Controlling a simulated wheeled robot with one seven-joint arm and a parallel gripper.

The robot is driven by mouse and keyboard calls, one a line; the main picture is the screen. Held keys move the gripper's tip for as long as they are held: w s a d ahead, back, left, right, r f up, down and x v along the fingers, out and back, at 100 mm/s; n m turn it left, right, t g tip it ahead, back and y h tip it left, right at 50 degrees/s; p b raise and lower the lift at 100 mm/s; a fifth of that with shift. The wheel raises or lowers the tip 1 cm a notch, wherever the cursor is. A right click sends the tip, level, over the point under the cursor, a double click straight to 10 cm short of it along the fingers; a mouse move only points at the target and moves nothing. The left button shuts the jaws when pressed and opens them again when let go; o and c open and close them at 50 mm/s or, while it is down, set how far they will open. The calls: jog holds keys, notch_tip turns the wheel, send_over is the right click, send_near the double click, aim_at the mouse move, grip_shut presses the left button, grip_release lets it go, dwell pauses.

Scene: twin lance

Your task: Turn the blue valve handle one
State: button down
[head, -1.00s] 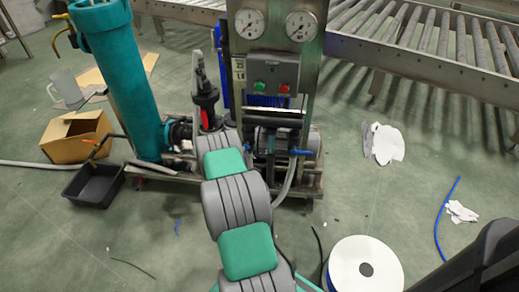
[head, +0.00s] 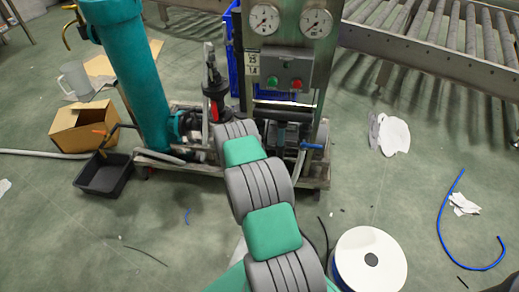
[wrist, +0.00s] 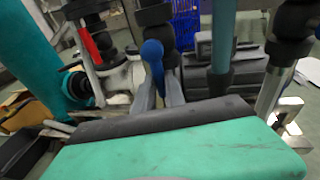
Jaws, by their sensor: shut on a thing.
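A blue valve handle (wrist: 152,54) shows in the wrist view, its rounded end up and its narrow part running down between the fingers of my gripper (wrist: 159,82). My gripper is shut on this handle. The handle's lower part is hidden by the fingers. In the head view my arm reaches to the foot of the gauge panel and hides my gripper and the held handle. Another blue lever (head: 312,146) shows there to the right, below the panel, apart from my arm.
The teal cylinder (head: 135,85) stands left of my arm, with a black tray (head: 103,178) and cardboard box (head: 84,127) beyond it. A red-and-black valve (head: 215,90) stands close behind my wrist. A white spool (head: 371,262) is on the floor at right.

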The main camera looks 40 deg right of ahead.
jog(key=c, duration=1.6)
grip_release()
jog(key=shift+f, duration=0.1)
jog(key=shift+o, duration=1.1)
jog(key=shift+d, duration=0.15)
jog(key=v, duration=0.8)
